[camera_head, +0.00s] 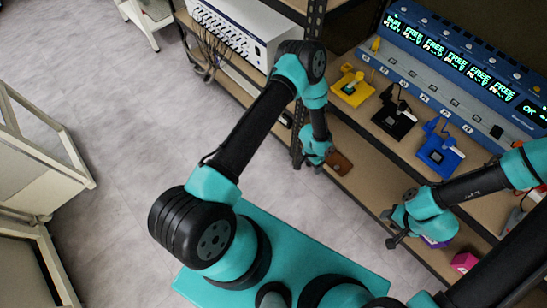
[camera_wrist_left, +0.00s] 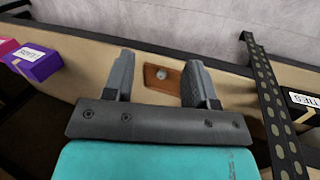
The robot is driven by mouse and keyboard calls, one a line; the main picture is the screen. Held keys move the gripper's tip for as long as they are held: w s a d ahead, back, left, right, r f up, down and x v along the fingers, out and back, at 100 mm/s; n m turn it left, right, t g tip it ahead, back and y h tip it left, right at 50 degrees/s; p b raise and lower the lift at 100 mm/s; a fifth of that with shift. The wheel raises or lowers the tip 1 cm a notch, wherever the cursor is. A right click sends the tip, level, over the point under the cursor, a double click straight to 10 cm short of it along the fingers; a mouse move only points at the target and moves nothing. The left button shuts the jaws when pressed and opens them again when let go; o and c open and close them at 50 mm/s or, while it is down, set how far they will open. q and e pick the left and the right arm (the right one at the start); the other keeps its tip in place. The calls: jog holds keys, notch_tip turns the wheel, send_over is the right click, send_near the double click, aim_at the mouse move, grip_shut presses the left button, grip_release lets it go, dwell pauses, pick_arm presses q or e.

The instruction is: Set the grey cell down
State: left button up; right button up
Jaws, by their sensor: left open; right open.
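A small round grey cell (camera_wrist_left: 161,73) lies on a brown pad (camera_wrist_left: 150,83) on the lower shelf, seen between my left fingers in the left wrist view. In the head view the brown pad (camera_head: 341,164) is just right of my left gripper (camera_head: 312,164); I cannot make out the cell there. My left gripper (camera_wrist_left: 160,62) is open, its two dark fingers apart with nothing between them that I can see held. My right gripper (camera_head: 392,228) is open near the shelf edge at the right; nothing shows in it.
A blue charger (camera_head: 470,75) with lit displays stands on the upper shelf. Yellow (camera_head: 352,86), black (camera_head: 394,118) and blue (camera_head: 438,156) holders stand before it. Purple (camera_wrist_left: 38,64) and pink (camera_head: 464,262) boxes sit on the lower shelf. A perforated post (camera_wrist_left: 275,105) stands beside my left gripper.

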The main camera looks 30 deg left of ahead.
pick_arm(q)
jog(key=s+a+r+n+t, duration=0.1)
jog(key=s+a+r+n, duration=0.2)
jog(key=s+a+r, duration=0.3)
jog(key=s+a+r+n+t, duration=0.1)
jog(key=s+a+r+n, duration=0.3)
jog(key=r, duration=1)
jog(key=s+a, duration=0.2)
jog(key=s, duration=0.2)
jog(key=shift+s+a+t, duration=0.15)
jog(key=shift+a+t, duration=0.25)
